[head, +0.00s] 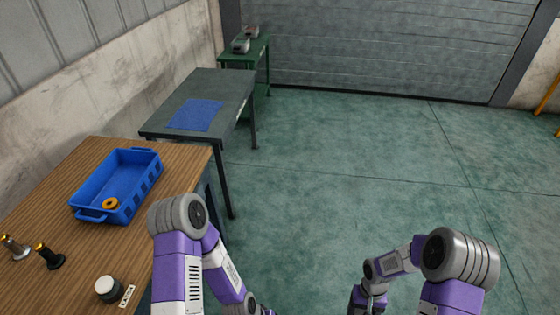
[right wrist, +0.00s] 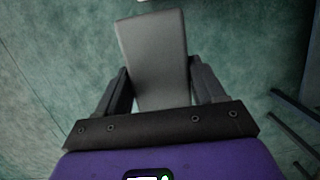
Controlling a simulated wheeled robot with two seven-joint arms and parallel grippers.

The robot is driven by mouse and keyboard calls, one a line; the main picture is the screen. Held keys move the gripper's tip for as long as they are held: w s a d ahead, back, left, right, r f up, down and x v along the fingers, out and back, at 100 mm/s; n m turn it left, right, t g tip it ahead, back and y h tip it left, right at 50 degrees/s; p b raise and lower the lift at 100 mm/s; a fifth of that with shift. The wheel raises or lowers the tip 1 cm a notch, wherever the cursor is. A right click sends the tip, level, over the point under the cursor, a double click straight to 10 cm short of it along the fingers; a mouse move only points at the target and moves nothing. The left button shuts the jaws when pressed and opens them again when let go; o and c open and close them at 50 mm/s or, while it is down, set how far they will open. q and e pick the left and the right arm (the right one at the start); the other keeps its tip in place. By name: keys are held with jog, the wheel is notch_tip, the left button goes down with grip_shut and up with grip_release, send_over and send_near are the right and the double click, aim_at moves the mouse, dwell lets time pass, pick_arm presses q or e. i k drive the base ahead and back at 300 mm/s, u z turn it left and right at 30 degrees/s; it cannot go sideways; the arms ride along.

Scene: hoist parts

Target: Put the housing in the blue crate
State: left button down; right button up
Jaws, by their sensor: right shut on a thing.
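The blue crate (head: 146,186) stands on the wooden table at the left in the head view. An orange ring-shaped part (head: 110,204) lies in its near end. In the right wrist view my right gripper (right wrist: 160,84) is shut on a smooth grey block-like part, seemingly the housing (right wrist: 155,52). It sticks out past the fingers, with the green floor behind it. My right gripper is out of the head view, below its lower edge. My left gripper is not in view; only my left arm shows.
The wooden table (head: 62,190) also holds a black-and-white round part (head: 108,289), a label and dark and metallic upright parts. Beyond it stand a grey table (head: 222,89) with a blue mat (head: 195,115) and a green table (head: 245,53) with grey parts.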

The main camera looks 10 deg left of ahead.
aim_at(131, 181)
jog(key=i, duration=2.9)
jog(key=u, duration=3.4)
